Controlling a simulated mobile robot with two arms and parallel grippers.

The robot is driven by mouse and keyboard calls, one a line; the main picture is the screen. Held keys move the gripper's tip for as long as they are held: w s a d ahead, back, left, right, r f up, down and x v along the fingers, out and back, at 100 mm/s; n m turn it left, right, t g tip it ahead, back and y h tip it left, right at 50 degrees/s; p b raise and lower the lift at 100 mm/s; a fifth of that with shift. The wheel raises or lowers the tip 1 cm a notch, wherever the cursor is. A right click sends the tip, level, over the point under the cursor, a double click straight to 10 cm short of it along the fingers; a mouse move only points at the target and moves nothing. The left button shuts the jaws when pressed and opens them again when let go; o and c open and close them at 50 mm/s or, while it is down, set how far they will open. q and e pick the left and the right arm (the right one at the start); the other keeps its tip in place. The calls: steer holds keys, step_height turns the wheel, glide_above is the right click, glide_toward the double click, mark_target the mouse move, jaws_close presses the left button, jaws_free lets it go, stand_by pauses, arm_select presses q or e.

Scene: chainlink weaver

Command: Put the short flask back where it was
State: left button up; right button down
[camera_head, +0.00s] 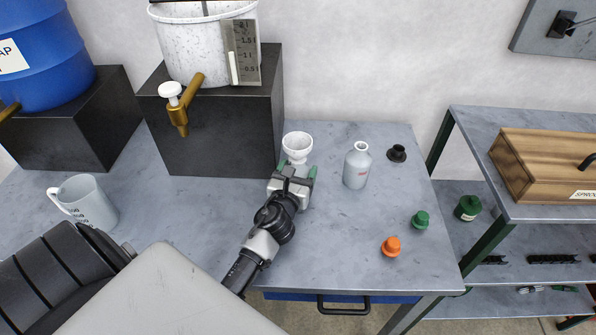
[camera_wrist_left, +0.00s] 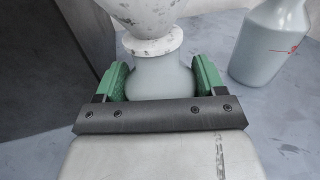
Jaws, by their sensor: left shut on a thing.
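The short flask (camera_wrist_left: 160,78) is pale grey and sits between the green finger pads of my left gripper (camera_wrist_left: 160,82). A speckled white funnel (camera_wrist_left: 150,25) is on top of its neck. In the head view the funnel (camera_head: 297,144) shows beside the right edge of the black block, and my left gripper (camera_head: 294,174) hides most of the flask below it. The flask looks upright; I cannot tell whether its base touches the table. A taller grey bottle (camera_head: 357,166) stands apart to the right. My right gripper is not in view.
A black block (camera_head: 215,135) holds a speckled white tank (camera_head: 205,45) with a brass tap (camera_head: 180,110). A mug (camera_head: 85,202) stands at the left. Black (camera_head: 397,153), green (camera_head: 420,219) and orange (camera_head: 391,246) stoppers lie on the right of the table (camera_head: 340,240). The table's front middle is clear.

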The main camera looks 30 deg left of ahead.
arm_select(q)
steer(key=shift+f, duration=0.2)
steer(key=o, duration=1.1)
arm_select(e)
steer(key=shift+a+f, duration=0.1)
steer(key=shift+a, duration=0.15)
arm_select(q)
steer(key=shift+r, duration=0.1)
steer(key=shift+r, duration=0.15)
steer(key=shift+s+d, duration=0.15)
steer(key=shift+s, duration=0.2)
steer(key=b+v, duration=0.2)
steer(key=v, duration=0.8)
steer(key=shift+s+d, duration=0.1)
steer(key=shift+s, duration=0.2)
steer(key=shift+s+d, duration=0.1)
steer(key=shift+s, duration=0.25)
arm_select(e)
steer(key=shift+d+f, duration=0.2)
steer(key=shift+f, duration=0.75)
